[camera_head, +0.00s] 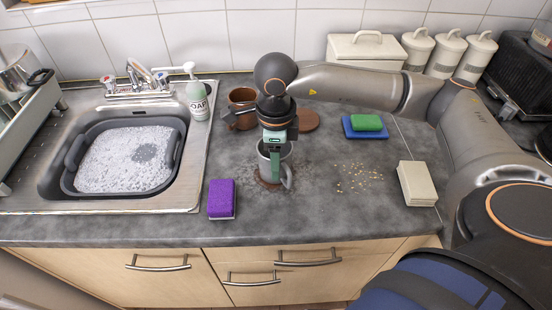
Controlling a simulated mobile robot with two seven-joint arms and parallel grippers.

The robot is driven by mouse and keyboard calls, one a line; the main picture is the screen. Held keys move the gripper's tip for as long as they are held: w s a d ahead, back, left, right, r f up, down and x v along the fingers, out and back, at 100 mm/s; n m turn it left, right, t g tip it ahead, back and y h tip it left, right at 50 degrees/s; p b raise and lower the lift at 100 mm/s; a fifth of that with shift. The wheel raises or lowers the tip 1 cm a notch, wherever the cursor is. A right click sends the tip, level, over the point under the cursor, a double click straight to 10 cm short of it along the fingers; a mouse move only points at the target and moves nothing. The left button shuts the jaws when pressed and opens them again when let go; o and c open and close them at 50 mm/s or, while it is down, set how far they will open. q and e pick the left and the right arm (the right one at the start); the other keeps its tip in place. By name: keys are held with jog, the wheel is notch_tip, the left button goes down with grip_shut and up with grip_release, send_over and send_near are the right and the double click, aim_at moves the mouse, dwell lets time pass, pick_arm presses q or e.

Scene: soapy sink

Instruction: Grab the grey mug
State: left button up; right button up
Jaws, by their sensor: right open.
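The grey mug (270,172) stands upright on the counter near the middle of the head view, with its handle to the right and a brown stain or coaster at its base. My right gripper (275,173) points straight down at the mug, with a green finger in front of or inside its opening. The gripper is open; I cannot tell whether a finger touches the mug wall. The gripper hides part of the mug's rim. My left gripper does not show.
A brown mug (241,100) stands behind and to the left of my right gripper. A purple sponge (222,198) lies to the left. A sink with a soapy basin (77,150) and a soap bottle (197,98) are farther left. Crumbs (358,178) and a cream box (416,184) are on the right.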

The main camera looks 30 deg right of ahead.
jog(key=shift+f, duration=0.7)
grip_shut()
jog(key=shift+w, duration=0.1)
dwell(0.8)
